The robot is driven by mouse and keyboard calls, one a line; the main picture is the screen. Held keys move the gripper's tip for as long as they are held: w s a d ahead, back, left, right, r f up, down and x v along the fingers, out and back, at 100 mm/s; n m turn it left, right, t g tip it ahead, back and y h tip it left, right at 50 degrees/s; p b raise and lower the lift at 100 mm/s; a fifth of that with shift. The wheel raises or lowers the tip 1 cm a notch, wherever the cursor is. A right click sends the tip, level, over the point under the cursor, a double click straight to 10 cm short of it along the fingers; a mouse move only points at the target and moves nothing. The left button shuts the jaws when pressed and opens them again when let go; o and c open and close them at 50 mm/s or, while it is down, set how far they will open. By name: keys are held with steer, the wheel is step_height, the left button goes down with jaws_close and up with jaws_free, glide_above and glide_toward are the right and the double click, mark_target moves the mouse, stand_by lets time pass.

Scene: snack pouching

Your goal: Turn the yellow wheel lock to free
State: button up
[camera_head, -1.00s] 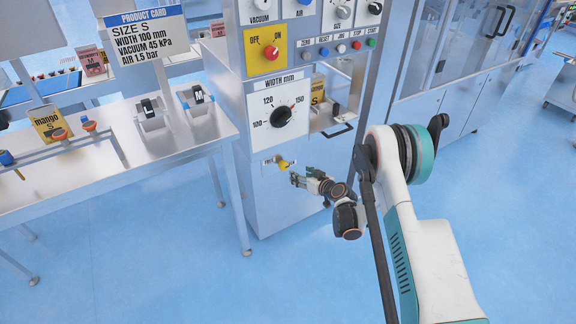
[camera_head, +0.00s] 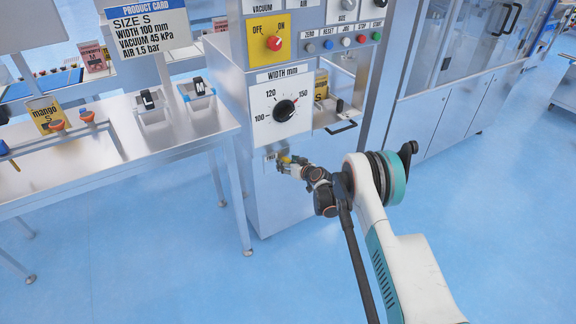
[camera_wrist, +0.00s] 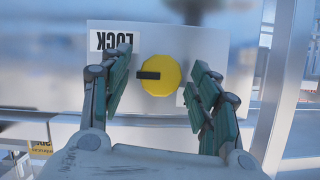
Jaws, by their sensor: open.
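The yellow wheel lock (camera_wrist: 165,78) is a round knob with a black pointer bar on a white plate (camera_wrist: 150,33) in the wrist view. The pointer lies to the left, towards the upside-down word LOCK (camera_wrist: 116,42). The plate's right part is partly hidden by a finger. My gripper (camera_wrist: 160,88) is open, with one finger pad on each side of the knob and gaps visible. In the head view my gripper (camera_head: 283,163) is at the lower front of the machine and partly covers the yellow wheel lock (camera_head: 287,159).
The width dial (camera_head: 284,111) and a metal ledge with a black handle (camera_head: 340,127) sit above my gripper. A steel table (camera_head: 190,148) stands to the left. The blue floor (camera_head: 290,270) in front is clear.

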steer(key=c, duration=1.1)
steer(key=shift+o, duration=0.2)
steer(key=shift+s+a+n+t+h, duration=0.1)
steer(key=shift+n+t+h, duration=0.5)
steer(key=shift+n, duration=0.6)
steer(key=shift+s+a+n+t+h, duration=0.1)
steer(key=shift+n+t+h, duration=0.5)
steer(key=shift+n, duration=0.6)
